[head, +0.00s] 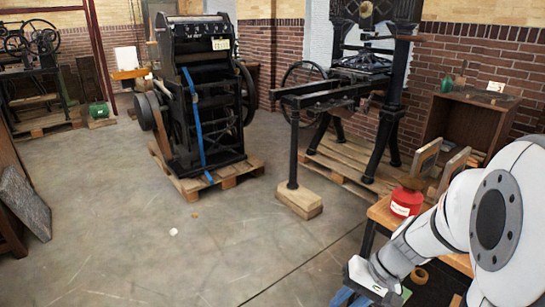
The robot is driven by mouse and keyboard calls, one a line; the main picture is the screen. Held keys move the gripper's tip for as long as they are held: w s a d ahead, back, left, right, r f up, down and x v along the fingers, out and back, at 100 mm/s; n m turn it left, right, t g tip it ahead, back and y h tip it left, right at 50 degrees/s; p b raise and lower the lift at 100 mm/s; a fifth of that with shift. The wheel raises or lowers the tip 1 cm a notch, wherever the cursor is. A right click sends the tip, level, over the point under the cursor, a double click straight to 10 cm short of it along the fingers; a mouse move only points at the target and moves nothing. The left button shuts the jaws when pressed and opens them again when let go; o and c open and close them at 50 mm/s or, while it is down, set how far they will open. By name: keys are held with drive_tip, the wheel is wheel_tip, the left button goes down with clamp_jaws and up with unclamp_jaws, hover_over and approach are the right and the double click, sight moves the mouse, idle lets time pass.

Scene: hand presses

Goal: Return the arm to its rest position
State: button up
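My white arm reaches in from the right edge, in the near right of the head view, bent downward at a large round joint. Its lower end, with a pale boxy part that appears to be my gripper (372,280), is close to the bottom edge. Its fingers cannot be made out, so I cannot tell whether it is open or holds anything. Something blue (345,298) shows just below it, cut off by the frame. A red tin (406,202) stands on a wooden bench (384,214) just behind the arm.
A black press (205,100) stands on a pallet (240,170) in the middle. Another tall press (395,90) with a long bed stands right of it, near a wooden cabinet (460,125). A grey slab (25,200) leans at left. The concrete floor (130,240) between is open.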

drive_tip(key=s+r+n+t+h+p, duration=0.1)
drive_tip(key=s+r+h+p, duration=0.1)
drive_tip(key=r, duration=0.6)
drive_tip(key=s+r+n+t+h+p, duration=0.1)
drive_tip(key=s+r+h+p, duration=0.2)
drive_tip(key=r+p, duration=0.3)
wheel_tip(320, 180, up, 3)
drive_tip(key=shift+s+a+r+t+h, duration=0.2)
drive_tip(key=shift+s+a+t+h, duration=0.1)
drive_tip(key=shift+a+t+h, duration=0.15)
